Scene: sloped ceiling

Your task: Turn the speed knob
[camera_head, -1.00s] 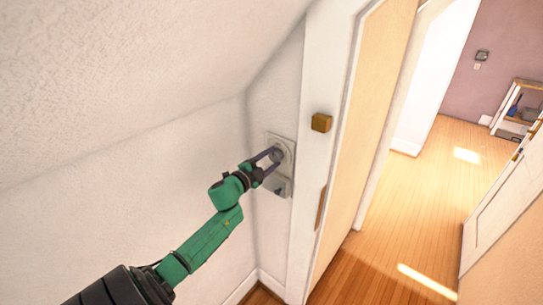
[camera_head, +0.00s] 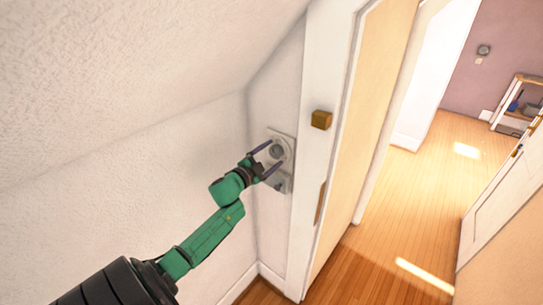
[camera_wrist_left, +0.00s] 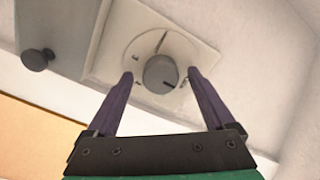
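The speed knob (camera_head: 277,152) is a round grey knob on a pale wall plate (camera_head: 289,142), on the narrow wall left of the door frame. In the left wrist view the knob (camera_wrist_left: 160,72) shows a dark pointer line aimed to the lower right, with marks on the dial around it. My left gripper (camera_head: 266,158) is open at the plate, its two dark purple fingers on either side of the knob. In the left wrist view the left gripper (camera_wrist_left: 160,76) shows gaps between both fingertips and the knob. My right gripper is not in view.
A dark small knob (camera_wrist_left: 38,60) on a grey block sits beside the dial plate. The sloped ceiling (camera_head: 130,70) hangs over the left side. Wooden floor (camera_head: 430,190) lies open beyond the doorway.

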